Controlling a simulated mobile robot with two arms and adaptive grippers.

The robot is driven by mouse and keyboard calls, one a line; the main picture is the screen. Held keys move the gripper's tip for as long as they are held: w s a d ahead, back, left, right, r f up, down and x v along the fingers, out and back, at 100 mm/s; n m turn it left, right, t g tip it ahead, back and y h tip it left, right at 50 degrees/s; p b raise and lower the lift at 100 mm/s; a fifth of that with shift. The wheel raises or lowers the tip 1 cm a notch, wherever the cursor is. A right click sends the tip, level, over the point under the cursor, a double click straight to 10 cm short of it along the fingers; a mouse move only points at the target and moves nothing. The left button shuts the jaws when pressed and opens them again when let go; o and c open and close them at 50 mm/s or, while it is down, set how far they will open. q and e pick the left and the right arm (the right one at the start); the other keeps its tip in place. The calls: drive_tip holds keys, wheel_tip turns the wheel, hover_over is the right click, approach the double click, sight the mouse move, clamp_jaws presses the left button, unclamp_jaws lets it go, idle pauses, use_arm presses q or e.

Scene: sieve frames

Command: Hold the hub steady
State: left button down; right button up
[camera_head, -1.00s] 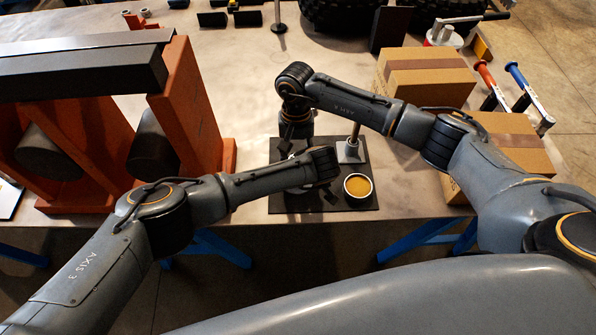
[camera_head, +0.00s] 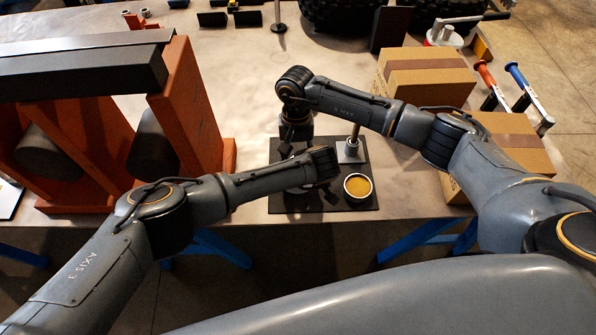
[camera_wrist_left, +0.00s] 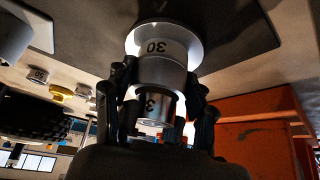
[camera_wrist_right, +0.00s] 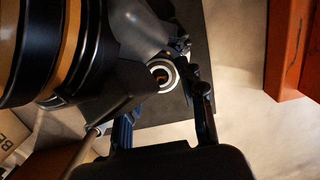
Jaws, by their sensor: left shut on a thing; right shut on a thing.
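The hub (camera_wrist_left: 157,68) is a silver stepped cylinder with a wide flange and a "30" mark. It shows in the left wrist view, with its flange against the dark mat (camera_head: 350,204). My left gripper (camera_wrist_left: 160,88) is shut around its body. A narrower silver marked part (camera_wrist_left: 157,106) lies in line with the hub. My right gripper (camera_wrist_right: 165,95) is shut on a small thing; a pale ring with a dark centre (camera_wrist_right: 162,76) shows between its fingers. I cannot tell whether this ring is the hub's end or a separate part. In the head view, my arms hide the hub.
A round cup with yellow contents (camera_head: 358,186) and an upright metal post (camera_head: 352,146) stand on the mat, close to my grippers. An orange frame with dark rollers (camera_head: 190,105) stands at left. Cardboard boxes (camera_head: 425,80) stand at right.

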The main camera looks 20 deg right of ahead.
drive_tip(key=shift+f, duration=0.2)
drive_tip(key=o, duration=1.3)
drive_tip(key=shift+o, duration=0.2)
drive_tip(key=shift+d, duration=0.1)
drive_tip(key=shift+w+d+r, duration=0.1)
drive_tip(key=shift+w+r, duration=0.05)
drive_tip(key=shift+r, duration=1.15)
drive_tip(key=shift+w+a+r, duration=0.1)
drive_tip(key=shift+w+r, duration=0.05)
drive_tip(key=shift+r, duration=1.2)
drive_tip(key=shift+w+d+r, duration=0.1)
drive_tip(key=shift+w+r, duration=0.05)
drive_tip(key=shift+r, duration=1.15)
use_arm(q)
drive_tip(key=shift+c, duration=1.9)
unclamp_jaws()
drive_tip(key=shift+r, duration=0.1)
